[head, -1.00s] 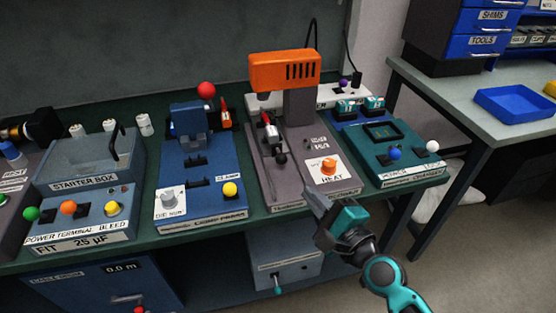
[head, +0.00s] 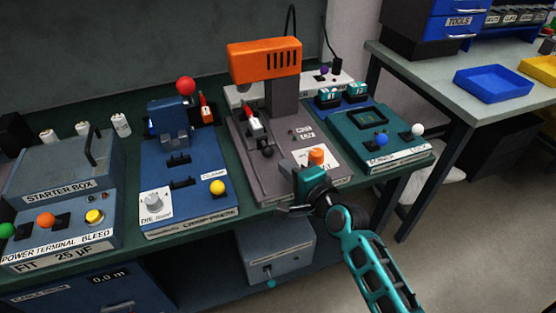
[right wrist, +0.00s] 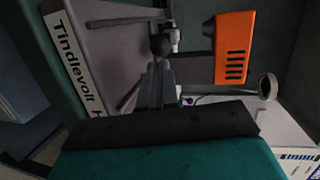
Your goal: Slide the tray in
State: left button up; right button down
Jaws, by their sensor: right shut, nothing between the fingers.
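The heat station (head: 290,185) is a grey unit with an orange heater head (head: 264,60) above it. A tray with a dark ball knob (head: 267,152) is on its top, below the head. A red-tipped piece (head: 253,126) sits behind the knob. How far in the tray sits is hard to tell. My right gripper (head: 284,211) is shut and empty at the station's front edge, in front of the knob and apart from it in the head view. In the right wrist view the knob (right wrist: 160,46) shows just beyond the shut fingertips (right wrist: 155,72). My left gripper is out of view.
An orange dial (head: 316,156) stands on the station, close behind my right gripper. A grey box (head: 275,250) hangs below the bench edge.

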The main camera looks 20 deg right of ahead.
aim_at(271, 149)
jog(key=x, duration=0.4)
jog(key=shift+w, duration=0.25)
jog(key=shift+x, duration=0.9)
jog(key=shift+w+d+r, duration=0.1)
jog(key=shift+d+r, duration=0.05)
jog(key=shift+r, duration=0.25)
